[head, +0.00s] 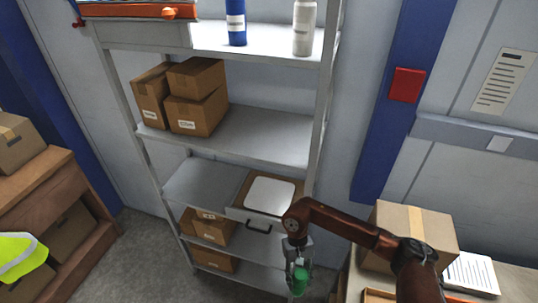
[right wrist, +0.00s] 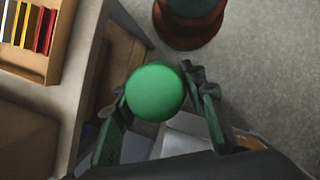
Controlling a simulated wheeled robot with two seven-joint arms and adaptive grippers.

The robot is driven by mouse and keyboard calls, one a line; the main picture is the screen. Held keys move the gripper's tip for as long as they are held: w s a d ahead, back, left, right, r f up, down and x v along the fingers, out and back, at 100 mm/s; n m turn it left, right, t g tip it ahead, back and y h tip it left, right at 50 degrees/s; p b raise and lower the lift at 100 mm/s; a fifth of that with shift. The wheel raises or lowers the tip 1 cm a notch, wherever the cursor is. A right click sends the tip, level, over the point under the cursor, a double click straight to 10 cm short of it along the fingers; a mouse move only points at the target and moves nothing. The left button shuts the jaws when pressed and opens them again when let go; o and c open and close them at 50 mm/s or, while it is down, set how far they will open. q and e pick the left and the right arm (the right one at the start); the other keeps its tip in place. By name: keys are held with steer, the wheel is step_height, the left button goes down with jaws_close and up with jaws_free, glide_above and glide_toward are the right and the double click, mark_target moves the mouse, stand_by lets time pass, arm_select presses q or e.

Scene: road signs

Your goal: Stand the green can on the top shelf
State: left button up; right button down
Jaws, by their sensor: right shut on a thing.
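The green can (head: 299,281) is held in my right gripper (head: 298,268), low in front of the shelf unit's lower right corner. In the right wrist view its round green end (right wrist: 155,92) sits between the two fingers of the right gripper (right wrist: 157,98), which is shut on it. The fingers hide part of the can in the head view. The highest shelf in view (head: 270,42) is grey and holds a blue can (head: 236,22) and a white bottle (head: 304,27). My left gripper is not in view.
The shelf below has several cardboard boxes (head: 195,112) at its left and free room at right. A table with a large cardboard box (head: 412,235) stands at right. A brown wooden cabinet (head: 50,185) stands at left.

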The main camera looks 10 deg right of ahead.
mark_target(300, 272)
step_height(300, 272, up, 6)
steer(key=p, duration=0.4)
steer(key=shift+w+f, duration=0.15)
steer(key=shift+f, duration=0.1)
steer(key=shift+a+f, duration=0.1)
steer(key=shift+f, duration=0.15)
steer(key=shift+a, duration=0.15)
